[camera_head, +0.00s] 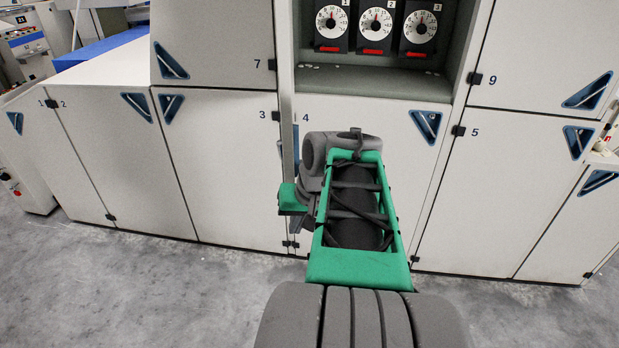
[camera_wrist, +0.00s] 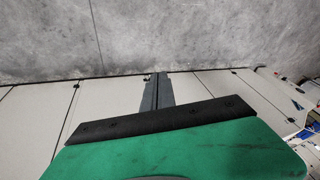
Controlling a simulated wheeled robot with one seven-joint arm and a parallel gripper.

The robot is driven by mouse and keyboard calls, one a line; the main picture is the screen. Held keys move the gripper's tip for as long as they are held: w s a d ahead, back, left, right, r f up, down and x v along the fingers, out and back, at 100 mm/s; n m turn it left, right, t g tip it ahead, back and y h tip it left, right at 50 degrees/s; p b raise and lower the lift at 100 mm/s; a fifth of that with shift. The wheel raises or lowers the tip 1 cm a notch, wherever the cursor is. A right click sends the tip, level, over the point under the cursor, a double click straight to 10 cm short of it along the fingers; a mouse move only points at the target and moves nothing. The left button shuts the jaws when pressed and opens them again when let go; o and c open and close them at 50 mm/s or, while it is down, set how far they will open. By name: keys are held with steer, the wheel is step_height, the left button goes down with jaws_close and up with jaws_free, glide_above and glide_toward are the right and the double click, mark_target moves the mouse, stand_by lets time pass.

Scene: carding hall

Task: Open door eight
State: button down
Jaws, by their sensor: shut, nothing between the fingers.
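No number 8 is readable in the head view. Between the doors marked 7 (camera_head: 215,40) and 9 (camera_head: 540,50) is an open recess (camera_head: 375,83) with dials inside. A narrow pale panel (camera_head: 285,75) stands along its left edge, seen nearly edge-on; I cannot tell whether it is door eight swung open. My gripper (camera_wrist: 156,76) is shut and empty in the wrist view, pointing down past the cabinet fronts toward the floor. In the head view its green housing shows left of my forearm, before door 4 (camera_head: 375,125); the forearm hides part of that door.
Three white dials (camera_head: 376,24) with red bars sit in the recess. Doors 3 (camera_head: 215,150) and 5 (camera_head: 490,190) flank door 4, with blue triangular recessed handles on the doors. Clear grey floor (camera_head: 130,285) lies in front.

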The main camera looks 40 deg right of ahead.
steer(key=s+d+r+t+y+p, duration=0.1)
steer(key=s+d+r+t, duration=0.3)
steer(key=d+r, duration=0.8)
steer(key=w+a+f+g+b, duration=0.1)
steer(key=w+a+f+b, duration=0.1)
steer(key=w+a+f, duration=0.4)
steer(key=shift+w, duration=0.7)
steer(key=shift+a+f+b, duration=0.1)
steer(key=shift+b, duration=0.2)
